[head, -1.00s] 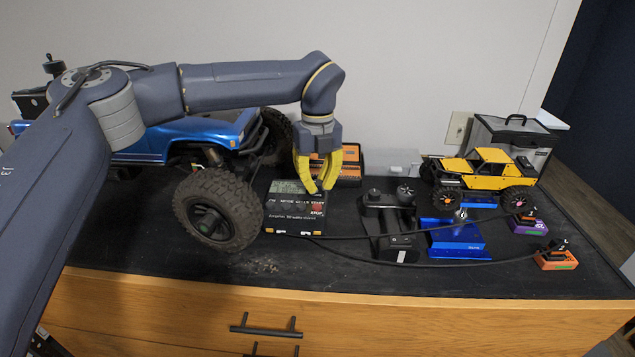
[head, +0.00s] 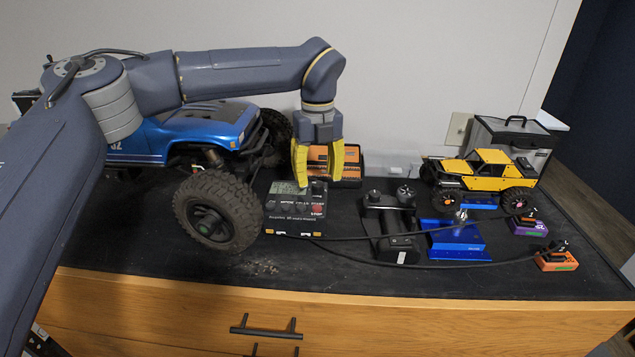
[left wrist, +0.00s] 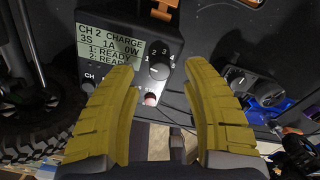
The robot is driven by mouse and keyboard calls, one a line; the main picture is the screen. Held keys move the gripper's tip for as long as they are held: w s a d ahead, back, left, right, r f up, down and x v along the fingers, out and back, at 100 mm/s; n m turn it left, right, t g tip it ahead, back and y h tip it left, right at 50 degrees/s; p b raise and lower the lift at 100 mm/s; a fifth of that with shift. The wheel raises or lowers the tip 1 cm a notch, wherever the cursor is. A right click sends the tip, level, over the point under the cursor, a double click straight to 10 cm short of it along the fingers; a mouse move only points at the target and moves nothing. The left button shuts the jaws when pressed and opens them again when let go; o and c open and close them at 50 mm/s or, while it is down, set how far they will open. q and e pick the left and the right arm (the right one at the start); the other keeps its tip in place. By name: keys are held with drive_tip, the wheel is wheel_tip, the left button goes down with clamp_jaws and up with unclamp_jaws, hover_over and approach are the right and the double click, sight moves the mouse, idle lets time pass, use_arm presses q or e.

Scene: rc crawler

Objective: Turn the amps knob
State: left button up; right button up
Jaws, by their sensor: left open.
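The black charger box (head: 293,222) sits on the dark bench top beside the blue truck's front wheel. Its lit screen (left wrist: 110,45) reads CH 2 CHARGE, 3S 1A 0W, and two READY lines. A round black knob (left wrist: 160,70) with numerals around it sits right of the screen; it looks like the amps knob, but its name label is not readable. A pinkish button (left wrist: 151,99) lies below it. My left gripper (head: 318,180) is open above the box, with its yellow fingers on either side of the knob in the left wrist view; contact cannot be judged. My right gripper is not in view.
The blue truck (head: 180,135) stands close on the left. An orange-and-black case (head: 349,163) is behind the charger. A black stand (head: 390,228), a blue block (head: 455,240) and cables lie to the right, with a yellow crawler (head: 485,175) farther back. The front bench strip is clear.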

sight(318, 183)
use_arm(q)
wheel_tip(318, 183, up, 10)
drive_tip(key=shift+f, duration=0.25)
idle(0.4)
